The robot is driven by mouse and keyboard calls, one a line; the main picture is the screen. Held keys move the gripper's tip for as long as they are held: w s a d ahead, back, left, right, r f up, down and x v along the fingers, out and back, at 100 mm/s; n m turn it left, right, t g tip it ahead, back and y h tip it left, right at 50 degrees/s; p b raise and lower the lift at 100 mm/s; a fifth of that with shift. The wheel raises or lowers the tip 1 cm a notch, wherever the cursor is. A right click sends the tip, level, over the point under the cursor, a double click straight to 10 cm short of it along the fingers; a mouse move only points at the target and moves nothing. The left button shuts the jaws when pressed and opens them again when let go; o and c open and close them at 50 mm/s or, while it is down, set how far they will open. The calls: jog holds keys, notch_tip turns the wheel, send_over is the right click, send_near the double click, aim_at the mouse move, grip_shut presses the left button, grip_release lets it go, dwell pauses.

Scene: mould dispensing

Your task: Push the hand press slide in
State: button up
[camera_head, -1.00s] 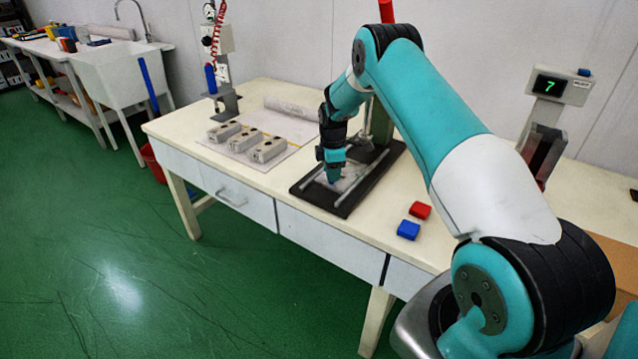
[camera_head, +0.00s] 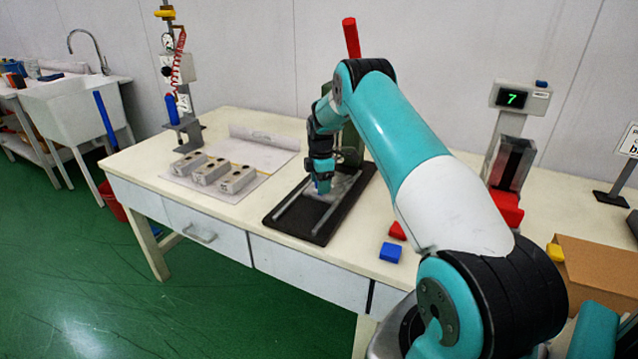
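The hand press stands on the table, with a dark base (camera_head: 285,233), two pale rails, a green column (camera_head: 352,142) and a red handle (camera_head: 351,37) on top. The light grey slide (camera_head: 344,187) sits at the inner part of the rails, close to the column and partly hidden by my gripper. My gripper (camera_head: 322,188) points down over the rails at the slide's front edge. It looks to be touching the slide, but I cannot be sure. Its fingers are too small and dark to tell whether they are open or shut. The front stretch of the rails is bare.
Several grey mould blocks (camera_head: 210,171) lie on a sheet left of the press. A blue block (camera_head: 390,252) and a red block (camera_head: 397,231) lie to its right. A display reading 7 (camera_head: 512,98) and a cardboard box (camera_head: 597,268) are further right.

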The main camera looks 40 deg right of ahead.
jog(key=shift+a+r, duration=0.1)
notch_tip(320, 180, up, 17)
jog(key=b, duration=0.1)
jog(key=shift+r+b, duration=0.15)
jog(key=shift+b, duration=0.15)
dwell(0.4)
